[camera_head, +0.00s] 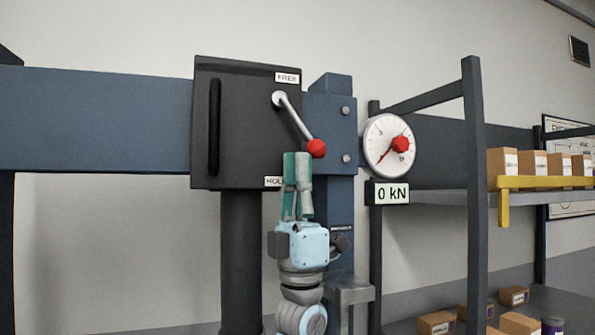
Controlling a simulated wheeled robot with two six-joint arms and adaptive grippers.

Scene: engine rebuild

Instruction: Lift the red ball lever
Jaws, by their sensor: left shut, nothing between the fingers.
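The red ball (316,148) is at the lower end of a silver lever (297,118). The lever slants down to the right from its pivot on a dark box (235,130). A "FREE" label (287,77) is near the box's top right. A second label (273,182), partly hidden by my gripper, is at its lower edge. My left gripper (298,157) points up, fingers shut and empty. Its tips are just below and left of the ball in the picture; I cannot tell whether they touch it. My right gripper is not in view.
A round gauge (380,158) with a red knob and a "0 kN" display (388,194) is right of the lever. A blue post (340,225) stands behind my arm. A shelf rack (474,200) with cardboard boxes is at the right. A black handle (214,130) is on the box's left.

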